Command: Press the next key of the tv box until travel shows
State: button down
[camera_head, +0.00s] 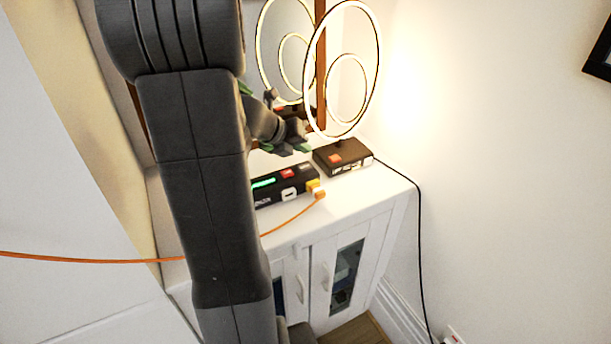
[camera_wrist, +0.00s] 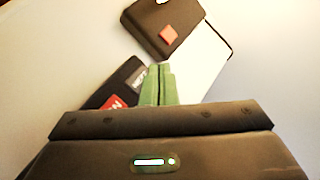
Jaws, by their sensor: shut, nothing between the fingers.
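The tv box appears to be the black box (camera_head: 272,193) with a lit green display (camera_head: 263,183) on the white cabinet; the display's word is too small to read. A red key (camera_head: 288,174) and a grey key (camera_head: 305,167) are on its top. In the wrist view, the box (camera_wrist: 101,95) is partly behind my gripper, with a grey key (camera_wrist: 138,79) and a red key (camera_wrist: 113,104); lettering is only partly legible. My gripper (camera_head: 300,149) is shut and empty, above the box's back right. Its green fingertips (camera_wrist: 158,68) appear just beside the grey key; contact cannot be told.
A brown box (camera_head: 342,157) with a red button stands behind right, beneath a ring lamp (camera_head: 342,70). An orange cable (camera_head: 290,220) runs from a yellow-orange plug (camera_head: 316,188) at the black box. The white cabinet top (camera_head: 350,197) is clear at front right.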

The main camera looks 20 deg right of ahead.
aim_at(310, 164)
jog(key=shift+f+b, duration=0.65)
jog(key=shift+f, duration=0.8)
jog(key=shift+f, duration=0.1)
dwell(0.8)
jog(key=shift+f, duration=0.3)
jog(key=shift+f+b, duration=0.4)
jog(key=shift+b, duration=0.1)
dwell(0.5)
jog(key=shift+r+p, duration=0.85)
jog(key=shift+p, duration=0.1)
notch_tip(310, 164, up, 5)
jog(key=p, duration=0.5)
